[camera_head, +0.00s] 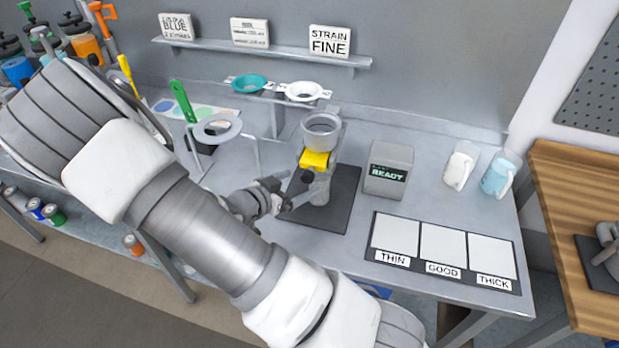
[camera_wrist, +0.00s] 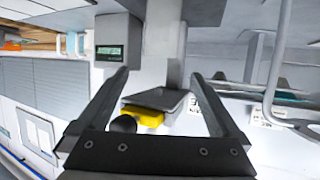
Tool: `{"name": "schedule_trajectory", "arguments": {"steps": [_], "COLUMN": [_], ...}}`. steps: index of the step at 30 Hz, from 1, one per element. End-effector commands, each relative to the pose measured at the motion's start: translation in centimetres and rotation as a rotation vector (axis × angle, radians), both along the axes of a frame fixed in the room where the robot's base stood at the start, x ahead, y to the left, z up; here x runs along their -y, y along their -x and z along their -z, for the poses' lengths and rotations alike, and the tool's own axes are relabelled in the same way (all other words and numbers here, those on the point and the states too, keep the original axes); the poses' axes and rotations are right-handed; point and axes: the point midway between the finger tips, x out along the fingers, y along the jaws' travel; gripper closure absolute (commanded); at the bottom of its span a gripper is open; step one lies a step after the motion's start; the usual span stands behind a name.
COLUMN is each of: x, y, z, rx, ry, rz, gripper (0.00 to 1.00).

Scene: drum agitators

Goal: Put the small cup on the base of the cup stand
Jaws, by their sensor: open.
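The cup stand (camera_head: 322,138) rises from a dark square mat on the bench, with a grey round cup at its top and a yellow block and black knob below. A pale grey upright piece (camera_head: 319,189) shows low down, beneath the yellow block. I cannot tell whether it is the small cup or part of the stand. My gripper (camera_head: 287,195) is low at its left, fingers apart, with no cup clearly held. In the wrist view, the open fingers (camera_wrist: 160,76) frame a grey column, and the yellow block (camera_wrist: 143,117) shows between them.
The READY box (camera_head: 389,170) stands right of the stand. A white mug (camera_head: 460,167) and a light blue mug (camera_head: 497,176) are farther right. A ring stand (camera_head: 217,129) and a green-handled tool (camera_head: 183,102) are left. A THIN/GOOD/THICK card (camera_head: 443,267) lies at front right.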

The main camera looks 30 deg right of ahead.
Motion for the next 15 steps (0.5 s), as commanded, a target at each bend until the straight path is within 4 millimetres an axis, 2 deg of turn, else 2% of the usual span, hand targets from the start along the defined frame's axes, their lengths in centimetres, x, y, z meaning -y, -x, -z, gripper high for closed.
{"name": "schedule_trajectory", "arguments": {"steps": [3,9,12,15], "x": [-1.9,-3.4,-4.1,-5.6], "y": [0.6,1.1,0.4,-1.1], "z": [-0.8,-1.4,-1.5,-1.6], "rx": [0.001,0.001,0.005,0.011], "ry": [-0.003,-0.010,-0.064,-0.182], "rz": [-0.002,-0.004,-0.033,-0.103], "gripper": [0.00,0.00,0.00,0.00]}}
